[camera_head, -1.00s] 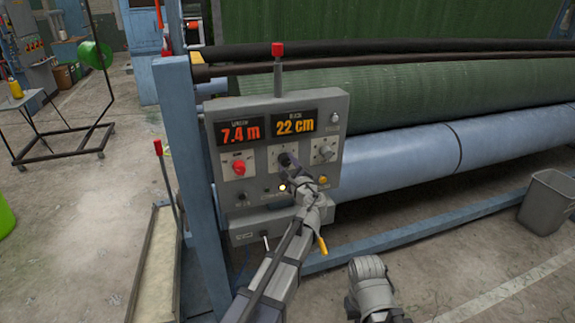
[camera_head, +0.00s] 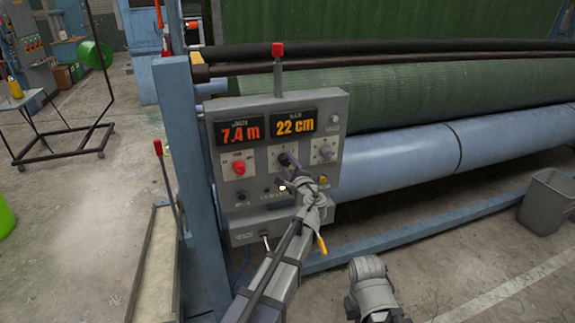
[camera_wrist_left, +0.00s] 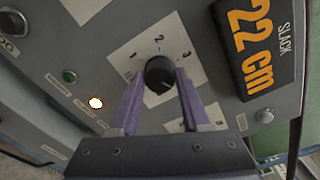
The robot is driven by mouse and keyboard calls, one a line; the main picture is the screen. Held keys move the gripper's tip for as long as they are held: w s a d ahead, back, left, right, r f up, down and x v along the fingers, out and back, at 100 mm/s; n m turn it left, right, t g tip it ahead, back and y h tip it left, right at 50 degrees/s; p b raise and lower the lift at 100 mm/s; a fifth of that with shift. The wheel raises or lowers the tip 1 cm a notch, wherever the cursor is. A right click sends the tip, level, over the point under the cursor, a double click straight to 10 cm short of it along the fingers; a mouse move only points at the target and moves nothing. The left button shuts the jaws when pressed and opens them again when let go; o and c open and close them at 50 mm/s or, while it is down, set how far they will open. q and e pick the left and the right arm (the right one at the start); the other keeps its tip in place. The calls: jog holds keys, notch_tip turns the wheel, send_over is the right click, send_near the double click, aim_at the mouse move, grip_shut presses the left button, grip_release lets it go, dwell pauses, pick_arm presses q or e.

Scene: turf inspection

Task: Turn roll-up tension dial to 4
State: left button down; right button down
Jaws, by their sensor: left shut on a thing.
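A grey control panel (camera_head: 222,196) stands at the front of the machine. Its middle dial, a round black knob (camera_wrist_left: 160,73), sits on a white plate with the numbers 1, 2 and 3 in view; the rest of the scale is hidden by my gripper. The knob's pointer is too unclear to read. My left gripper (camera_head: 288,161) reaches the knob from below, and its two purple fingers (camera_wrist_left: 157,88) are shut on its sides. In the head view the gripper covers most of the dial. Of my right arm only a grey link shows, not its fingers.
Displays above read 7.4 m (camera_head: 239,132) and 22 cm (camera_head: 294,122). A red knob (camera_head: 239,168) is left of the held dial and another dial (camera_head: 325,151) is right. A lit button (camera_wrist_left: 95,102) sits close to the fingers. A grey bin (camera_head: 547,200) stands far right.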

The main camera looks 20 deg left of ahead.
pick_arm(q)
jog(key=shift+c, duration=1.9)
grip_release()
jog(key=shift+s, duration=0.1)
jog(key=v, duration=0.7)
jog(key=shift+s+d, duration=0.25)
jog(key=shift+s, duration=0.05)
jog(key=s+f+n+g+h+p, duration=0.2)
jog(key=s+f+n+g+p, duration=0.1)
jog(key=s+f+n+g, duration=0.8)
jog(key=s+d+f+g+h+p, duration=0.1)
jog(key=s+d+f+g+h, duration=0.1)
jog(key=s+d, duration=0.4)
jog(key=s+d+f+n+g+h+p, duration=0.1)
jog(key=s+d, duration=0.5)
jog(key=s, duration=0.6)
notch_tip(320, 180, down, 2)
jog(key=g+h, duration=0.1)
jog(key=h, duration=0.2)
jog(key=shift+s+f+n+h, duration=0.2)
jog(key=shift+s+n+h, duration=0.1)
jog(key=shift+h, duration=0.1)
